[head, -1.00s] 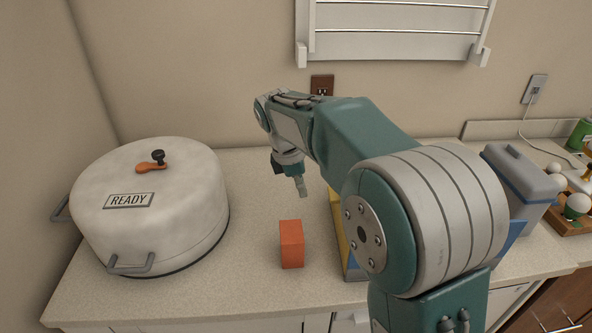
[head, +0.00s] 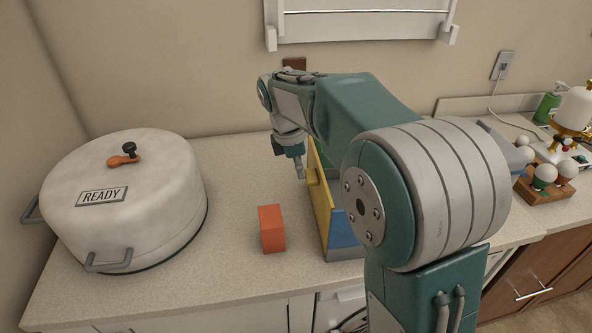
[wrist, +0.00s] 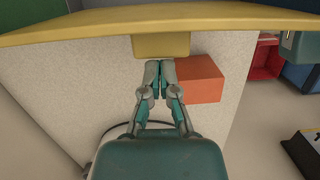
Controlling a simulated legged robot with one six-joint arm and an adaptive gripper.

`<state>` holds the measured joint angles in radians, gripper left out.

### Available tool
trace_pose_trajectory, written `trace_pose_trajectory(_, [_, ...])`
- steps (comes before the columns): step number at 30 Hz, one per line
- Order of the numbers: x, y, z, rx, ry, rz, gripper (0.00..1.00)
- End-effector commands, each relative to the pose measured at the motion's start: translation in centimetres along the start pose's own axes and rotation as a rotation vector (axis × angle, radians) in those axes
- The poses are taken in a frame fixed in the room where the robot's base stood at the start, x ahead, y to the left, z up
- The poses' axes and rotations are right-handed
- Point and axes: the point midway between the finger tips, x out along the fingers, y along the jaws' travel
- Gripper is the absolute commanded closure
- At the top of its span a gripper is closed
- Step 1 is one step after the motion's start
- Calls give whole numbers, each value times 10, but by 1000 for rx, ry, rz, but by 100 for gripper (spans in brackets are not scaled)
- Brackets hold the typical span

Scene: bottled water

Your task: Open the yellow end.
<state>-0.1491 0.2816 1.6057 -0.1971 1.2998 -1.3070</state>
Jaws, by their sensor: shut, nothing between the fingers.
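The yellow end (head: 322,205) is an upright yellow panel on the left side of a blue box (head: 343,230), partly hidden behind my arm. In the wrist view the yellow panel (wrist: 80,27) spans the top, with a yellow block-like handle (wrist: 161,45) sticking out from it. My gripper (head: 300,172) is just left of the panel in the head view. In the wrist view my gripper (wrist: 160,66) is shut and empty, its fingertips right at the handle's edge. I cannot tell whether they touch it.
An orange block (head: 271,228) stands on the counter (head: 225,290) close to the gripper and panel. A large white pot (head: 125,200) labelled READY is at the left. A wooden tray (head: 545,190) with several round items sits at the right. Counter between pot and block is clear.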

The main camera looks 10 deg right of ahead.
Motion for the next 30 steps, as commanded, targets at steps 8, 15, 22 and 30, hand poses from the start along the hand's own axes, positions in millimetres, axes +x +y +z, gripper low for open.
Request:
trace_pose_trajectory(8, [-1,0,7,1,39,1,100])
trace_pose_trajectory(15, [-1,0,20,4,116,1,100])
trace_pose_trajectory(22, [3,0,49,9,287,0,100])
trace_pose_trajectory(30, [16,0,88,9,545,0,100])
